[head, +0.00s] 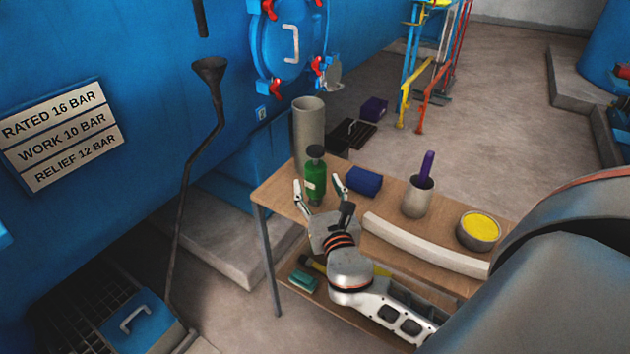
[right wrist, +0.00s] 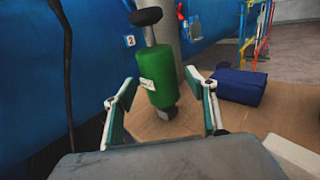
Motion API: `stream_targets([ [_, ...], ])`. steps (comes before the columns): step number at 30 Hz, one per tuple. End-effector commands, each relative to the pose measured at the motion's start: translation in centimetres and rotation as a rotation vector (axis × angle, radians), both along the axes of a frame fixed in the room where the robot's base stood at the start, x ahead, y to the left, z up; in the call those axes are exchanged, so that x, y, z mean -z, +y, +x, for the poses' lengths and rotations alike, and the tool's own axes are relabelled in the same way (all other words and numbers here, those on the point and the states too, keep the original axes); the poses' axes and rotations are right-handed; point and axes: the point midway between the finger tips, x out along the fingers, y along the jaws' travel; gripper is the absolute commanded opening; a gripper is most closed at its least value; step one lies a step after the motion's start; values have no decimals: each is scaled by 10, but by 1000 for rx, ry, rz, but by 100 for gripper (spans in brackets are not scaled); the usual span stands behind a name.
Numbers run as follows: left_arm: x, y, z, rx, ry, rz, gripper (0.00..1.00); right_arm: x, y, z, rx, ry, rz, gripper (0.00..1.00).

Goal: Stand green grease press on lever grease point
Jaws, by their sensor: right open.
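The green grease press (head: 316,180) stands upright near the left end of the wooden table, with a dark round knob on top and a small pale label. It also shows in the right wrist view (right wrist: 157,75), slightly tilted in the picture, with a grey foot on the table. My right gripper (head: 320,190) is open, its fingers to either side of the press in the picture; in the right wrist view the gripper (right wrist: 165,100) has the press beyond and between its fingertips. I cannot tell whether they touch. The lever grease point is not identifiable. My left gripper is not in view.
On the table (head: 274,192) are a blue box (head: 364,181), a grey cup (head: 416,200) with a purple tool, a yellow-filled bowl (head: 478,231) and a curved pale strip (head: 425,245). A grey cylinder (head: 309,130) rises behind the press. The blue autoclave (head: 140,60) is left.

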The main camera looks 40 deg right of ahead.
Motion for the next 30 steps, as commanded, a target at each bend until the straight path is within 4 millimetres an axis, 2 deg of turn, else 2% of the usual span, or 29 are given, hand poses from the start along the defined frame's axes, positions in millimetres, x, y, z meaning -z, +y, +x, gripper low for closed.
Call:
stream_targets([
  [3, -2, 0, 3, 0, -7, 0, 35, 1, -7, 15, 0, 1, -1, 56],
  [6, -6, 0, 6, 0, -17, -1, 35, 1, -9, 22, 0, 2, 0, 56],
  [14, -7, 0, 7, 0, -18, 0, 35, 1, -10, 23, 0, 2, 1, 56],
  [18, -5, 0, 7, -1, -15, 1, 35, 1, -10, 23, 0, 2, 1, 20],
  [20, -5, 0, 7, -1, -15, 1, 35, 1, -10, 23, 0, 2, 1, 4],
  [21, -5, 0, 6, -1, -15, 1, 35, 1, -10, 23, 0, 2, 1, 0],
  [30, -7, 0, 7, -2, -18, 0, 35, -5, -10, 23, 0, -4, 1, 0],
])
